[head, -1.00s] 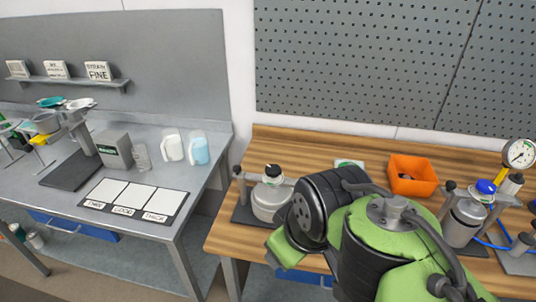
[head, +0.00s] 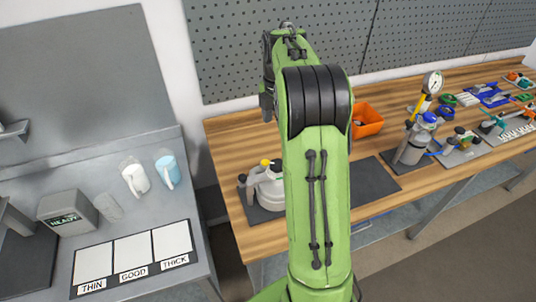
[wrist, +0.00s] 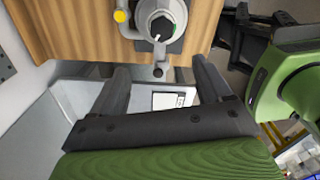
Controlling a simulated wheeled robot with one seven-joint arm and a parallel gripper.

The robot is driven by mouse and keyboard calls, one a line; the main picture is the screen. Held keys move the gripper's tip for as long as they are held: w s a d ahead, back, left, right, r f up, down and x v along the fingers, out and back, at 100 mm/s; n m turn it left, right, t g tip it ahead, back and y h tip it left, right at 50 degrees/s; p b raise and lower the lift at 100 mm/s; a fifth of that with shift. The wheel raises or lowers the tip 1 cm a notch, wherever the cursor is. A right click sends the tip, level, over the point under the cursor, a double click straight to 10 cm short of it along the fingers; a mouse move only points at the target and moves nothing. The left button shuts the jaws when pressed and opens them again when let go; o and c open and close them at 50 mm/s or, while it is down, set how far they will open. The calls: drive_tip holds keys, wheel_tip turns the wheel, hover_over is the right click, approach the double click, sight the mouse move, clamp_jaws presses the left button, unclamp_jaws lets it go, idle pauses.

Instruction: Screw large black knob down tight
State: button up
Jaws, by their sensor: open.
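A squat grey metal pot (head: 264,191) stands near the left end of the wooden bench, partly behind my arm in the head view. In the wrist view, a black knob (wrist: 162,28) with a white mark sits on top of the grey pot (wrist: 149,8). A small yellow ball-ended part (wrist: 121,16) sticks out beside it. My gripper (wrist: 160,66) is open and empty, its two dark fingers wide apart. In the picture the fingertips lie below the knob and do not touch it. My arm hides part of the pot in the head view.
An orange bin (head: 367,121) sits behind my arm on the wooden bench (head: 228,135). A second pot with a blue cap (head: 428,118) and a gauge (head: 432,80) stand to the right. A steel table (head: 205,258) with a labelled mat (head: 83,268) is at left.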

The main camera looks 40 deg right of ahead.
sight(278, 163)
drive_tip(key=f, duration=1.5)
drive_tip(key=shift+s+d+f, duration=0.2)
drive_tip(key=shift+d+f, duration=0.05)
drive_tip(key=shift+f, duration=0.05)
drive_tip(key=c, duration=1)
drive_tip(key=shift+c, duration=0.2)
